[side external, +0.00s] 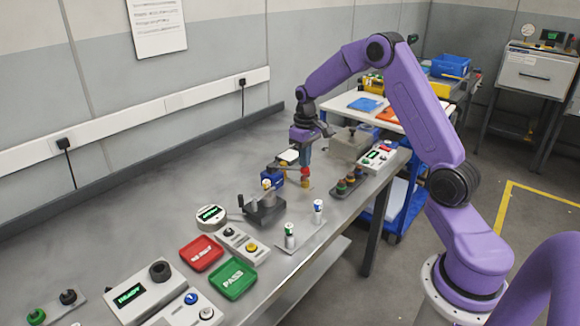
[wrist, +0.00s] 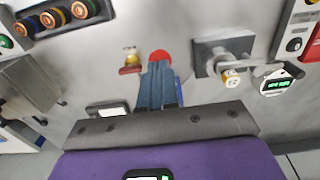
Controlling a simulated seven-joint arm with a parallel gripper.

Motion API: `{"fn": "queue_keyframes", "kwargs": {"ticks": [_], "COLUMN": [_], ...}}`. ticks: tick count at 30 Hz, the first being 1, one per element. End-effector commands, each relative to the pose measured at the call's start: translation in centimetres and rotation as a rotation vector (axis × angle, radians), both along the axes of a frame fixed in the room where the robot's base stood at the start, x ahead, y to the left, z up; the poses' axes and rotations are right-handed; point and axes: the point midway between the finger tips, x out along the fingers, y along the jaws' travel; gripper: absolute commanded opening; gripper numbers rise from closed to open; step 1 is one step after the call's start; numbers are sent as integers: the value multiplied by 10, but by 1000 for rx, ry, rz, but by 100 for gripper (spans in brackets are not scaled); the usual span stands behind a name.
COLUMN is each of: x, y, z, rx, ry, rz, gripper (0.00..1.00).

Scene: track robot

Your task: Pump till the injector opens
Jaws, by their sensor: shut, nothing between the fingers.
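My gripper (side external: 304,160) is shut and empty, pointing down over the middle of the bench; its fingers also show in the wrist view (wrist: 158,85). A round red knob (side external: 305,172) is right below the fingertips, and in the wrist view the red knob (wrist: 160,56) shows just beyond them. I cannot tell if they touch. A blue block (side external: 277,180) with a brass top stands to the left; the fingers partly hide it in the wrist view. A dark grey fixture (side external: 265,210) with a side handle is nearer the front. I cannot tell which part is the injector.
A red tray (side external: 201,252) and a green PASS tray (side external: 233,279) lie at the front. A round display (side external: 210,215) sits behind them. A rack of ringed parts (side external: 346,184) and a button box (side external: 377,157) are to the right. The bench's back left is clear.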

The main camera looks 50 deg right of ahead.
Motion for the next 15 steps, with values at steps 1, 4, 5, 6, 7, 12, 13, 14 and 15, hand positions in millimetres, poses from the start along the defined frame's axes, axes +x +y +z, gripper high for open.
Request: {"fn": "queue_keyframes", "kwargs": {"ticks": [1, 4, 5, 6, 7, 12, 13, 14, 15], "x": [0, 0, 0, 0, 0, 0, 0, 0, 0], "y": [0, 0, 0, 0, 0, 0, 0, 0, 0], "z": [-2, -6, -7, -8, -9, -15, -16, -17, -18], "rx": [0, 0, 0, 0, 0, 0, 0, 0, 0], "ry": [0, 0, 0, 0, 1, -1, -1, -1, 0], "rz": [0, 0, 0, 0, 0, 0, 0, 0, 0], "gripper": [0, 0, 0, 0, 0, 0, 0, 0, 0]}}
